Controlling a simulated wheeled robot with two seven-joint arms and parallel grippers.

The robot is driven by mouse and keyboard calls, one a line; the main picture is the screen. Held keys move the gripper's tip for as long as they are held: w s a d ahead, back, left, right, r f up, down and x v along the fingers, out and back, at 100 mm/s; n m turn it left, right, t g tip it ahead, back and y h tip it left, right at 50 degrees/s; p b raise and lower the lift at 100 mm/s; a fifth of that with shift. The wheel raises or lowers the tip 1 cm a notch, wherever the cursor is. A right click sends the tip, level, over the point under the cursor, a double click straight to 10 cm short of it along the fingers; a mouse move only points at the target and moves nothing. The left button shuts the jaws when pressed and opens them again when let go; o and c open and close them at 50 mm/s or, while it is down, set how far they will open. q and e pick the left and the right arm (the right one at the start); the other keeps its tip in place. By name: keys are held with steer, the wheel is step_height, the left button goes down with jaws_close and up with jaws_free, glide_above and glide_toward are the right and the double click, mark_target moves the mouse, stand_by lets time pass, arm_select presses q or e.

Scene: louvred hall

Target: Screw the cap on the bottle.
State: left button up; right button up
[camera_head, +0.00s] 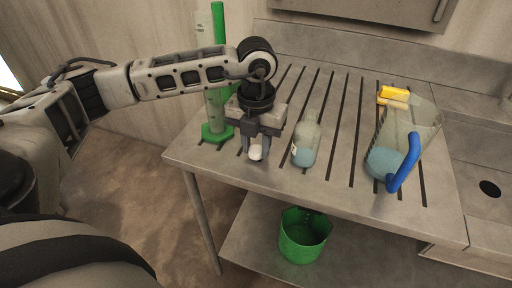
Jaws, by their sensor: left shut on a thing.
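A clear bottle (305,142) with pale blue liquid in its lower part stands on the slatted metal counter (345,180). I cannot make out a cap on its top. My left gripper (256,150) points down just left of the bottle, over the counter's front left part. It is shut on a small white cap (255,153), which shows between the fingertips. The cap is apart from the bottle. I cannot tell how far it is above the counter. My right gripper is not in view.
A green cylinder on a foot (217,132) stands behind my left gripper. A clear jug (412,130) with a blue handle and blue liquid stands to the right, near a yellow sponge (393,96). A sink is far right. A green bucket (304,236) sits on the lower shelf.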

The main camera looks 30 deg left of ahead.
arm_select(q)
step_height(320, 180, up, 3)
steer(key=shift+s+d+f+b, duration=0.1)
steer(key=shift+f+b, duration=0.1)
steer(key=shift+b, duration=0.1)
steer(key=s+d+r+b, duration=0.1)
steer(key=s+d+r, duration=0.4)
steer(key=s+r, duration=0.4)
steer(key=s, duration=0.3)
steer(key=shift+s+r, duration=0.25)
steer(key=shift+s, duration=0.15)
steer(key=shift+d, duration=0.1)
